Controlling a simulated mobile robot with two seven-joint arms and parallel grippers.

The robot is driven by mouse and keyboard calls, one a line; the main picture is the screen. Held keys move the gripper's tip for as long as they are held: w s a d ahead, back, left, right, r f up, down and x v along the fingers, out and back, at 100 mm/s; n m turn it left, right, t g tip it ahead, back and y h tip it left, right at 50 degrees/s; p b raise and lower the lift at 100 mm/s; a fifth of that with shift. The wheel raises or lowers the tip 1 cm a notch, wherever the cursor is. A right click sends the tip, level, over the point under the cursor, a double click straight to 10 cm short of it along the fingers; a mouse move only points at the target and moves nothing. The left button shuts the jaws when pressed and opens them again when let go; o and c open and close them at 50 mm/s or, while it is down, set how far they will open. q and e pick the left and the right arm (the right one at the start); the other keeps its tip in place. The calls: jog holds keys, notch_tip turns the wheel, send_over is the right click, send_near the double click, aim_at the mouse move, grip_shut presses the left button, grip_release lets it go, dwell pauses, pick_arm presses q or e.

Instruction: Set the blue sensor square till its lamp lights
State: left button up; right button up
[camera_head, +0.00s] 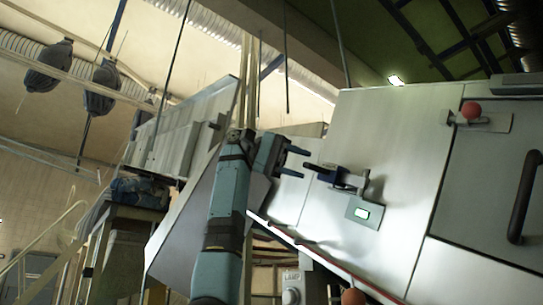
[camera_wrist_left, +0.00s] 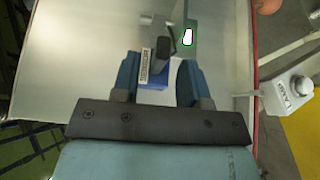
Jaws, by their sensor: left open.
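The sensor (camera_head: 345,179) is a small dark body with blue on a bracket at the pale metal machine face in the head view. In the left wrist view its blue part (camera_wrist_left: 152,97) shows between my fingers, beside a labelled grey piece. The lamp (camera_head: 362,213) sits on a small grey-green plate below the sensor. It glows white with a green edge, also in the left wrist view (camera_wrist_left: 187,37). My left gripper (camera_head: 305,163) is open, its fingers pointing at the sensor, with a gap left in the head view. I cannot tell whether the sensor is exactly square. My right gripper is not visible.
The machine panel (camera_head: 385,140) carries a red knob (camera_head: 471,111) and a black handle (camera_head: 525,196) to the right. An orange-red ball (camera_head: 353,297) is below. A grey control box (camera_wrist_left: 289,94) stands off to the right in the left wrist view.

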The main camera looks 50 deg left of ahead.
pick_arm(q)
jog(key=p+v, duration=0.1)
jog(key=v, duration=0.9)
jog(key=shift+p, duration=0.3)
jog(key=shift+f, duration=0.15)
